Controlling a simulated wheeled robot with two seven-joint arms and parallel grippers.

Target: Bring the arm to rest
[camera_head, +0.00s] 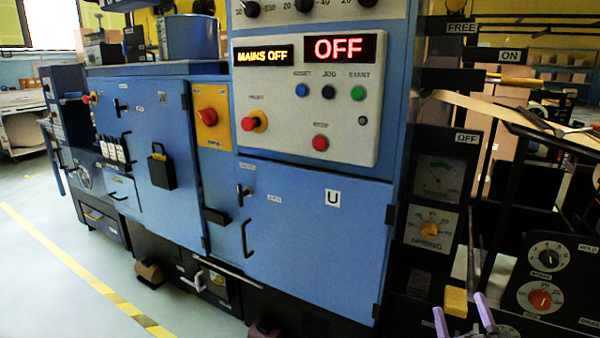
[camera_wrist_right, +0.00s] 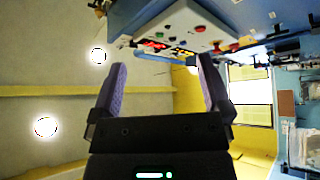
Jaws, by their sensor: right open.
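My right gripper (camera_head: 464,318) shows at the bottom right of the head view, its two purple fingers apart. The right wrist view shows the same gripper (camera_wrist_right: 158,85), open with nothing between its fingers. In the head view it stands in front of the dark panels to the right of the blue machine cabinet (camera_head: 310,235). I cannot tell whether it touches anything. My left gripper is not in view.
A control panel (camera_head: 305,100) reads "MAINS OFF" and "OFF". A gauge panel (camera_head: 436,190) and a dark knob box (camera_head: 548,285) stand at the right. A yellow block (camera_head: 456,301) is close to the right gripper. The floor (camera_head: 40,280) at the left is clear.

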